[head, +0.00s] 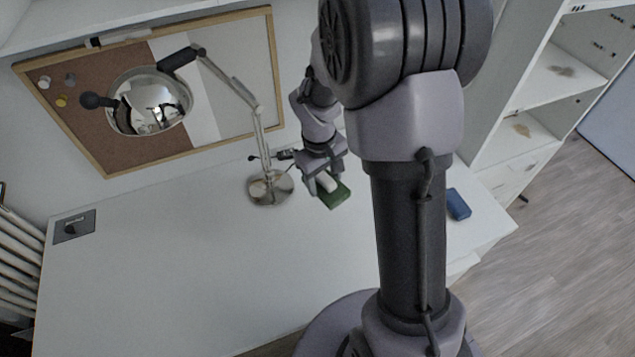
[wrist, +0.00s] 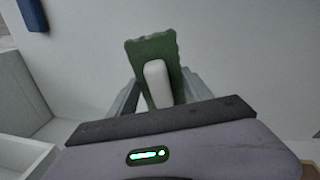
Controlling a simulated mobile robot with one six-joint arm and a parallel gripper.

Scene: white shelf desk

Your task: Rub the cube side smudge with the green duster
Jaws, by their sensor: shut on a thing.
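My gripper (head: 322,180) is shut on the white handle of the green duster (head: 336,197), over the back of the desk near the lamp base. In the wrist view, the green duster (wrist: 150,50) has a ragged edge, and its white handle sits between my two fingers (wrist: 158,86). I cannot tell whether the duster touches the desk. Brownish smudges show in the open cubes of the white shelf at the right: one in the upper cube (head: 562,71) and one in the lower cube (head: 521,130). I cannot tell which one is the cube side smudge. My gripper is well left of both.
A desk lamp (head: 270,188) stands just left of my gripper. A blue block (head: 458,204) lies on the desk's right end. A framed board (head: 100,150) leans at the back. A dark plate (head: 75,226) is at the far left. The white desk (head: 200,270) is clear in front.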

